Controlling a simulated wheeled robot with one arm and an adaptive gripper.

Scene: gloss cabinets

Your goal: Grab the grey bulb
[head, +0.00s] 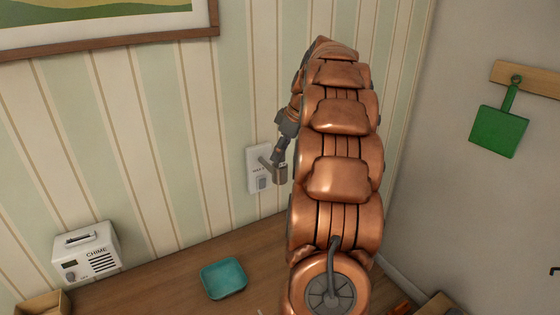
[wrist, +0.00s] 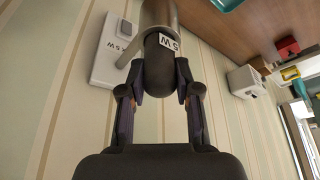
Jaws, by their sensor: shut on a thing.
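The grey bulb (wrist: 160,68) is dark and rounded, with a white "5 W" label on its side, in the wrist view. Its far end sits inside a metal cylinder (wrist: 158,14) of a wall fitting. My gripper (wrist: 160,78) is shut on the bulb, one finger on each side. The white wall plate (wrist: 117,48) of the fitting is beside it, its print partly readable. In the head view my gripper (head: 278,152) is at the wall plate (head: 255,168), just above the metal cylinder (head: 281,173); the bulb cannot be made out there.
A wooden counter (head: 180,280) runs below the fitting. On it are a teal tray (head: 223,279) and a white chime box (head: 87,254). A framed picture (head: 130,38) hangs at upper left. A green board (head: 498,130) hangs from a rack on the right wall.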

